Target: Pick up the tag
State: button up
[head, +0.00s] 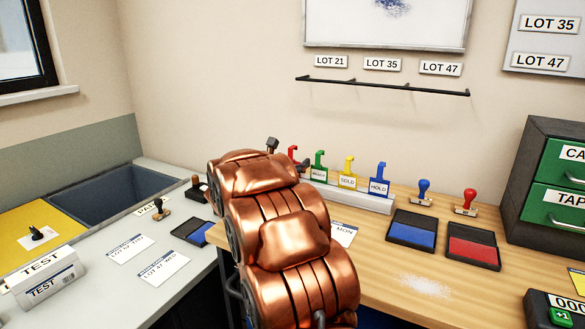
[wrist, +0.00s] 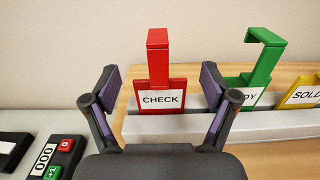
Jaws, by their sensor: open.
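A red tag (wrist: 158,70) with a hooked top and a white CHECK label stands upright in a grey rack (wrist: 155,128). In the wrist view my gripper (wrist: 161,88) is open, with one finger on each side of the red tag and a visible gap on both sides. The red tag (head: 292,153) is partly hidden behind my arm in the head view. A green tag (wrist: 262,58), a yellow tag (head: 348,171) reading SOLD and a blue tag (head: 378,179) reading HOLD stand to its right in the same rack.
The green tag stands close to my right finger. Blue (head: 411,231) and red (head: 472,246) ink pads with stamps lie right of the rack. A black rail (head: 380,85) is on the wall above. A counter device (wrist: 58,155) sits at lower left in the wrist view.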

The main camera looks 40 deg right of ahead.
jog(key=c, duration=1)
jog(key=shift+o, duration=0.2)
jog(key=shift+r, duration=0.1)
